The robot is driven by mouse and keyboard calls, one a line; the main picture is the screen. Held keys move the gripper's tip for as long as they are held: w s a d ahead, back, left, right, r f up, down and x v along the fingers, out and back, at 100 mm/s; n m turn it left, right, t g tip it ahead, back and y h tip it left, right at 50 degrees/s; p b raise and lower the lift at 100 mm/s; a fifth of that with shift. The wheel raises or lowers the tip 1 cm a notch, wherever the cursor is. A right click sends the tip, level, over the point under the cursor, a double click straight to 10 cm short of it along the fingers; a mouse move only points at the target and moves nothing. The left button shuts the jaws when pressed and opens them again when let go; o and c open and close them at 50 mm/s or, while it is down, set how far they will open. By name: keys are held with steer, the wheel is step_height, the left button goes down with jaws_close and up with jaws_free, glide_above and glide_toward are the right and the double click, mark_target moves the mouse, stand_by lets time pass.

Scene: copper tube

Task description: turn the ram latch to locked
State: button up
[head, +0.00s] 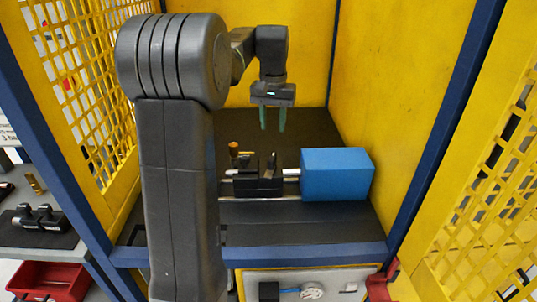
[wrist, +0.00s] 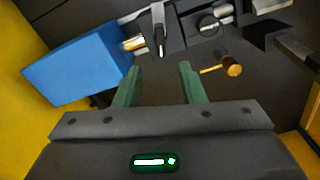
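My gripper (head: 273,127) hangs fingers down above the bench; its green fingers are apart with nothing between them, as the wrist view (wrist: 159,70) also shows. Below it is a black fixture block (head: 262,186) on silver rails, beside a blue box (head: 337,174). A short dark upright lever (head: 272,160) stands on the block's side nearer the blue box; it shows in the wrist view (wrist: 158,30).
Yellow walls (head: 395,90) and blue frame posts (head: 447,120) enclose the bench closely. The dark bench top (head: 300,225) is clear in front of the rails. A side table (head: 55,240) with parts and a red bin (head: 50,280) stand outside at left.

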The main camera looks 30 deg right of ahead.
mark_target(272, 156)
step_height(272, 156, down, 12)
steer(key=shift+p, duration=0.35)
jaws_close()
